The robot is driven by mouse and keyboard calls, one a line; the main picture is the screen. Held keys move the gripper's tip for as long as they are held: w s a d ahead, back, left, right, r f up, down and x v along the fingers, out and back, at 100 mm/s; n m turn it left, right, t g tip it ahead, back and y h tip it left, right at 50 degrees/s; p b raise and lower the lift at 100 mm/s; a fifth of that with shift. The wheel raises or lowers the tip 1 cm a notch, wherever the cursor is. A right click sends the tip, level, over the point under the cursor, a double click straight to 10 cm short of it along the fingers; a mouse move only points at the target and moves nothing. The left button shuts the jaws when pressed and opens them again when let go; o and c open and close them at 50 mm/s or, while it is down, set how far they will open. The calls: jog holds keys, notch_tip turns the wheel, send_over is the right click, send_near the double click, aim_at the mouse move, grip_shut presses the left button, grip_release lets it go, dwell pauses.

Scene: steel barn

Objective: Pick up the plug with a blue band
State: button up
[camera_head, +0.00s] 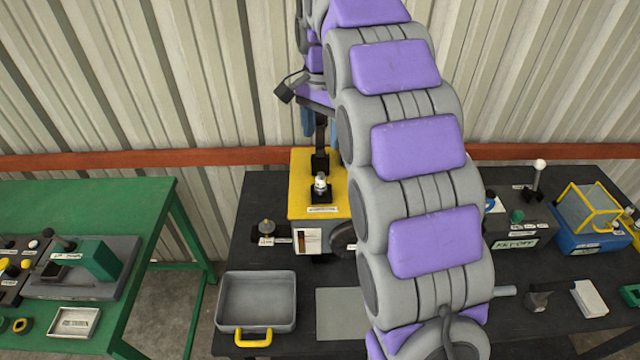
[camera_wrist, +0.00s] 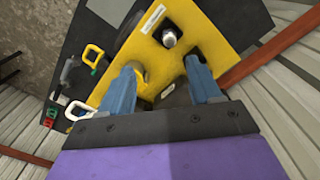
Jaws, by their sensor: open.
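A grey tray with a yellow handle (camera_head: 256,292) stands at the table's front left. A blue-and-yellow caddy (camera_head: 588,212) is at right. A green table (camera_head: 120,215) stands left, across a gap.

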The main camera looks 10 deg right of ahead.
aim_at(321, 173)
jog(key=shift+m, duration=0.4)
jog(key=f, duration=0.5)
jog(key=w+f+b, duration=0.1)
jog(key=f, duration=0.5)
jog(key=w+f, duration=0.1)
jog(key=f, duration=0.5)
jog(key=shift+b, duration=0.35)
jog(key=shift+w, duration=0.1)
grip_shut()
jog(key=shift+r, duration=0.15)
